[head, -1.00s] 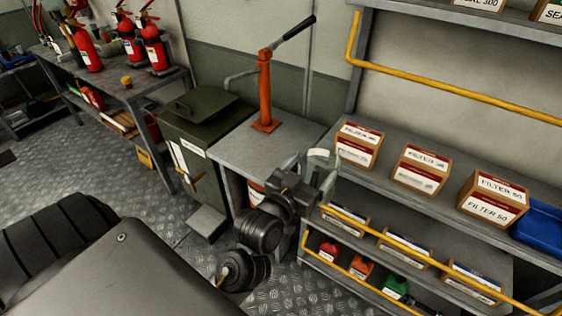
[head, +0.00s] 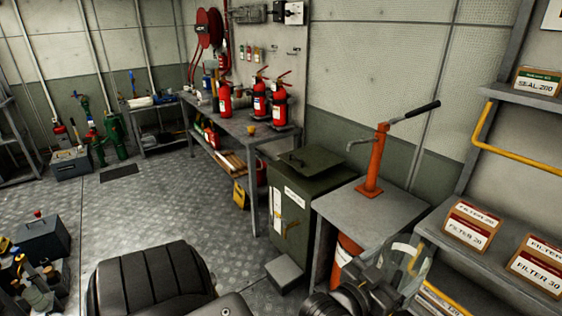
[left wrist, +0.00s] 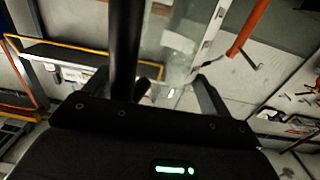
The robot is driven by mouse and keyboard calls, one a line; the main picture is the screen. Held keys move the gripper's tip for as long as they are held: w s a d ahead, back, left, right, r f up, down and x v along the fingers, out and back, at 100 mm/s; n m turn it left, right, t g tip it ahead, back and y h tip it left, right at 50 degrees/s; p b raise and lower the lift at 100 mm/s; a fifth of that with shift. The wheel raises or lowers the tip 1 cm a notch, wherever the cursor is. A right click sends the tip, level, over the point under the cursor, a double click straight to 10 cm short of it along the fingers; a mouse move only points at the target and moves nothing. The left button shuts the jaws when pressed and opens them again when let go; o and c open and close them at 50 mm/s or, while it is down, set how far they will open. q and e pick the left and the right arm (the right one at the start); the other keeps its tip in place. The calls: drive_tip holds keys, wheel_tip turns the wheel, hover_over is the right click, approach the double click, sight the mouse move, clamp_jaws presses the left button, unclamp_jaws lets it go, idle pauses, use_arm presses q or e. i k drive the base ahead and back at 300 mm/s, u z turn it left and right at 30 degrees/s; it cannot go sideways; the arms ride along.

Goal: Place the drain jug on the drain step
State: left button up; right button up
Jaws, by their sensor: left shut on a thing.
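The drain jug (head: 416,262) is a clear, see-through vessel at the lower right of the head view. My left gripper (head: 388,284) is shut on it and holds it up in front of the pump bench and shelf. In the left wrist view the clear jug (left wrist: 182,45) shows beyond the fingers of the left gripper (left wrist: 178,92), its outline faint. A low grey step (head: 284,271), which looks like the drain step, stands on the floor before the dark green cabinet (head: 300,205). Its top is bare. The jug is apart from it, to its right. My right gripper is not in view.
A grey bench (head: 400,212) with an orange hand pump (head: 374,165) stands right of the cabinet. A red cylinder (head: 347,250) is under it. Shelves with filter boxes (head: 470,226) are at the right. Floor left of the step is clear.

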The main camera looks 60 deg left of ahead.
sight(281, 272)
drive_tip(key=z, duration=2.7)
drive_tip(key=k, duration=2.9)
drive_tip(key=u, duration=1.5)
